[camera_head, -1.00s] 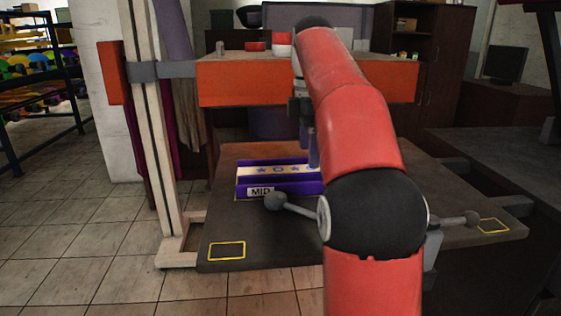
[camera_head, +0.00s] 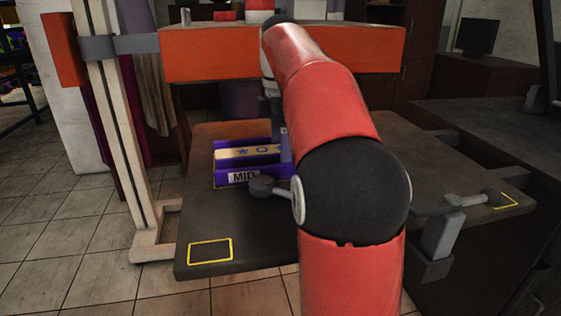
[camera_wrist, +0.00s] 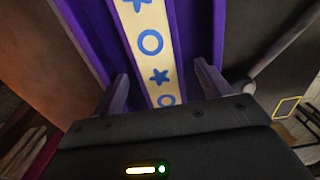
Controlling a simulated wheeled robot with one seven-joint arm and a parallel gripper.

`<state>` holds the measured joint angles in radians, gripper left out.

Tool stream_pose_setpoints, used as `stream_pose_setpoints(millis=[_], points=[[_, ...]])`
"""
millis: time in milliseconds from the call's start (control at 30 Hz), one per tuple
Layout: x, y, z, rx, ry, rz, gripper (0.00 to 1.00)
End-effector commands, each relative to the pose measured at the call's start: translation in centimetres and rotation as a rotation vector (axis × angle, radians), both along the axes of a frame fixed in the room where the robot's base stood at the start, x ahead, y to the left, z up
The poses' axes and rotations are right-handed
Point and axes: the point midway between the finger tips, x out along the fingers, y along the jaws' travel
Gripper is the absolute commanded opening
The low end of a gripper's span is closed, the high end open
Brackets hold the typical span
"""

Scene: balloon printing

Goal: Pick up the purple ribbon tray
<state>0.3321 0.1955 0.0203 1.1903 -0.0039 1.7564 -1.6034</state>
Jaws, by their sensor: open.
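The purple ribbon tray (camera_head: 222,175) lies on the dark work table, with a "MID" label on its front side. A cream ribbon (camera_head: 238,153) with blue stars and circles runs along its middle. My gripper (camera_head: 285,150) is at the tray's right end in the head view, and my arm hides that end. In the wrist view, the tray (camera_wrist: 192,30) runs up from between my open fingers (camera_wrist: 160,82), one finger at each long side. The fingers look empty, and I cannot tell whether they touch the tray walls.
The dark table (camera_head: 290,235) carries yellow outlined marks (camera_head: 210,251) at its front corners. An orange beam (camera_head: 220,55) spans above and behind the tray, beside a pale upright post (camera_head: 115,150). A grey knobbed lever (camera_head: 262,187) sits in front of the tray.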

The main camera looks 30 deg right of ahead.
Motion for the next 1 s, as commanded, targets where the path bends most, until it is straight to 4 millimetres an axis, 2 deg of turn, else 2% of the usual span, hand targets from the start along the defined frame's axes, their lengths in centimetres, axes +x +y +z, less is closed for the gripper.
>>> stream_pose_setpoints(millis=[233,267,600,700,1000], points=[[0.0,0.0,-0.17,0.0,-0.001,0.0,0.76],[0.0,0.0,-0.17,0.0,-0.001,0.0,0.74],[0.0,0.01,-0.16,0.0,-0.001,0.0,0.29],[-0.01,0.01,-0.11,-0.001,-0.002,0.0,0.19],[0.01,0.01,0.38,-0.001,-0.002,0.0,0.19]])
